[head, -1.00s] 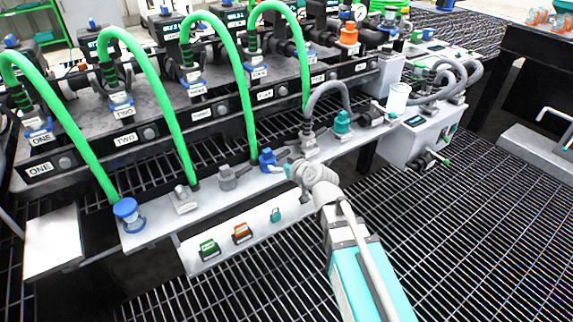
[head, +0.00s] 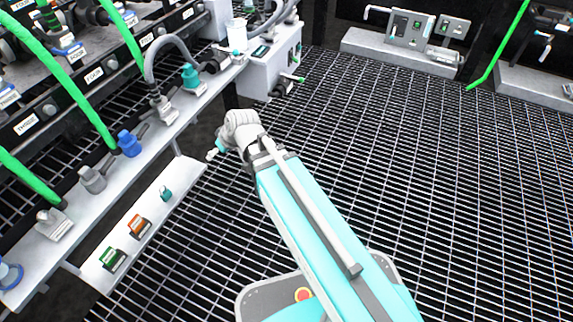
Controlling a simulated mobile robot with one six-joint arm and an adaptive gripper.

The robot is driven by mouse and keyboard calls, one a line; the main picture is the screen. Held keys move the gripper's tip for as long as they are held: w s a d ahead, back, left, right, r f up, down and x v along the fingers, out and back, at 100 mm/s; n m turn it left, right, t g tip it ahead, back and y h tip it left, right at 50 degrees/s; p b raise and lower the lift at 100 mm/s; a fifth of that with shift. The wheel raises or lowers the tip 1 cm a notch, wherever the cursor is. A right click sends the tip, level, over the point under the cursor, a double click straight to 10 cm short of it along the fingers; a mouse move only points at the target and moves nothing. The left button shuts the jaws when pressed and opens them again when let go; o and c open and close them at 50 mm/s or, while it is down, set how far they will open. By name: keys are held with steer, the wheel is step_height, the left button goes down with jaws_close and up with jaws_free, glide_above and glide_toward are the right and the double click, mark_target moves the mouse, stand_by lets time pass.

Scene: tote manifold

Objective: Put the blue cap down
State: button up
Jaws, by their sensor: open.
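The blue cap (head: 129,143) stands upright on the pale shelf ledge, between a grey fitting and a grey hose coupling. Its lower edge is too small to tell exactly how it sits. My gripper (head: 212,154) is to the right of the cap, out past the ledge and apart from it. It points left, is small in the view and partly hidden by my wrist. It is open, and nothing shows between its fingers.
A grey fitting (head: 92,179) and a teal cap (head: 191,78) stand along the same ledge. A lower plate carries a green block (head: 112,259), an orange block (head: 139,226) and a small teal padlock (head: 166,193). The grated floor (head: 430,170) to the right is open.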

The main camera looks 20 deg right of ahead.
steer(key=s+d+f+m+g+h, duration=0.1)
steer(key=s+d+m+g+h, duration=0.1)
steer(key=d, duration=0.7)
steer(key=s+d+f+m+g+h, duration=0.2)
steer(key=s+d, duration=0.4)
steer(key=d, duration=0.3)
steer(key=shift+s+d+m+g+h, duration=0.2)
steer(key=shift+s+m+g+h, duration=0.15)
steer(key=shift+m, duration=0.55)
